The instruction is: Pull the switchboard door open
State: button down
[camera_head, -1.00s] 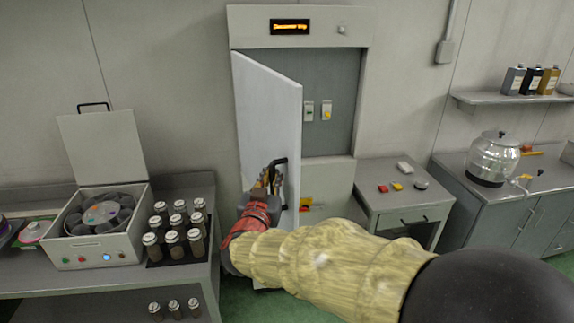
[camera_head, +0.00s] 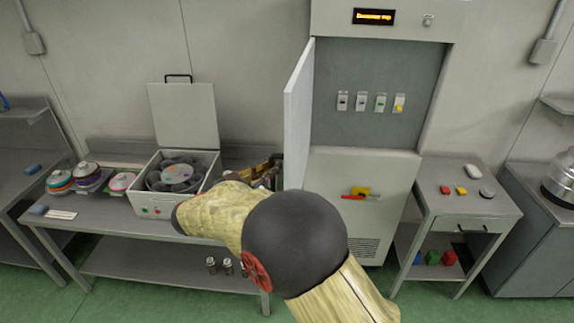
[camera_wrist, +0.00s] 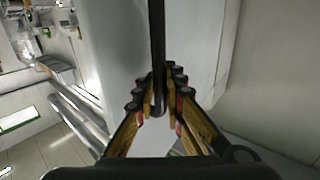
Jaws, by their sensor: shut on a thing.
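The switchboard (camera_head: 367,220) is a tall grey cabinet against the wall. Its white door (camera_head: 297,115) is hinged on the left and stands wide open, seen nearly edge-on. Several small switches show on the grey panel (camera_head: 380,70) inside. My gripper (camera_head: 268,172) is on the left side of the door, partly hidden by my arm. In the wrist view my gripper (camera_wrist: 160,100) is shut on the dark door handle (camera_wrist: 157,45), which runs between the fingers. The white door face (camera_wrist: 112,40) lies behind it.
A bench (camera_head: 95,212) at left holds an open centrifuge box (camera_head: 153,197) and stacked discs (camera_head: 88,175), close to my arm. A small table (camera_head: 455,207) stands right of the cabinet. Green floor (camera_head: 330,285) shows in front.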

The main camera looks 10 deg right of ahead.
jog(key=shift+w+a+g+h, duration=0.15)
jog(key=shift+w+a+g, duration=0.05)
jog(key=shift+a, duration=0.3)
jog(key=shift+w+a+g+h, duration=0.15)
jog(key=shift+w+a+g, duration=0.05)
jog(key=shift+a, duration=0.3)
jog(key=shift+m, duration=0.3)
jog(key=c, duration=1.9)
grip_release()
jog(key=shift+a, duration=0.1)
jog(key=v, duration=1.2)
